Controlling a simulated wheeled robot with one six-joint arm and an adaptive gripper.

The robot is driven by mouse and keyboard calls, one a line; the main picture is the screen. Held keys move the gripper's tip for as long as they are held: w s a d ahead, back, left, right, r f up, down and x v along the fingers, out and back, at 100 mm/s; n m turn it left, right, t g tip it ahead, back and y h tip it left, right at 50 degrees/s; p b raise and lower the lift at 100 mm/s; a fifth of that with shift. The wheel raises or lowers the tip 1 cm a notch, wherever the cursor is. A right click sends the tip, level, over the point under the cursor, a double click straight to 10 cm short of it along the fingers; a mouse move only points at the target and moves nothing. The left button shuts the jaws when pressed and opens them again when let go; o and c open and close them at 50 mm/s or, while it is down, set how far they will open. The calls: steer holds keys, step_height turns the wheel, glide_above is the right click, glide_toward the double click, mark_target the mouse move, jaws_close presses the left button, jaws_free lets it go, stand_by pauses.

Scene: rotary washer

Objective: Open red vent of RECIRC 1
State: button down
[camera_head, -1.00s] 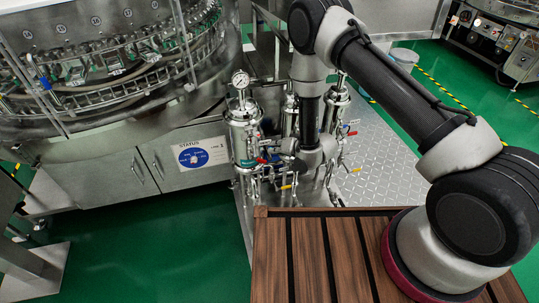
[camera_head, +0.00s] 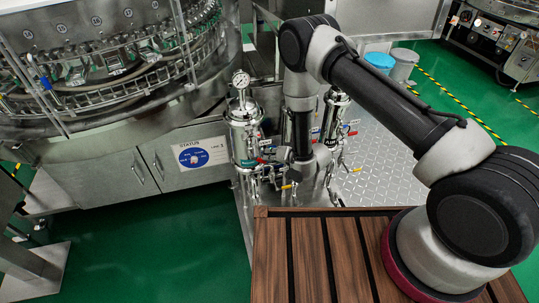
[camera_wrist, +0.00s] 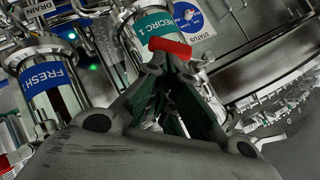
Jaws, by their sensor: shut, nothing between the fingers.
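The RECIRC 1 vessel (camera_head: 243,130) is a steel cylinder with a pressure gauge on top, left of my arm in the head view. Its teal RECIRC 1 label (camera_wrist: 153,24) shows in the wrist view. A red vent handle (camera_wrist: 170,47) lies across the view just below that label. My gripper (camera_wrist: 173,62) is shut and empty, its fingertips close together right at the red handle. I cannot tell whether they touch it. In the head view the gripper is small and partly hidden among the valves.
A FRESH vessel (camera_wrist: 52,85) with a blue label stands left in the wrist view. Several other valves and pipes crowd the skid. A status sign (camera_head: 201,153) is on the cabinet to the left. Blue and grey buckets (camera_head: 403,66) stand behind my arm.

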steer(key=shift+f+y, duration=0.25)
steer(key=shift+y, duration=0.05)
steer(key=shift+s+a+f+m+y, duration=0.1)
steer(key=shift+a+f+m+y, duration=0.35)
steer(key=shift+f, duration=0.35)
steer(key=shift+s+a+f+m+y, duration=0.1)
steer(key=shift+a+f+m+y, duration=0.15)
steer(key=shift+f+m+y, duration=0.4)
steer(key=shift+s+a+f+m+y, duration=0.1)
steer(key=shift+a+f+m+y, duration=0.25)
steer(key=shift+f+y, duration=0.45)
steer(key=shift+f, duration=0.2)
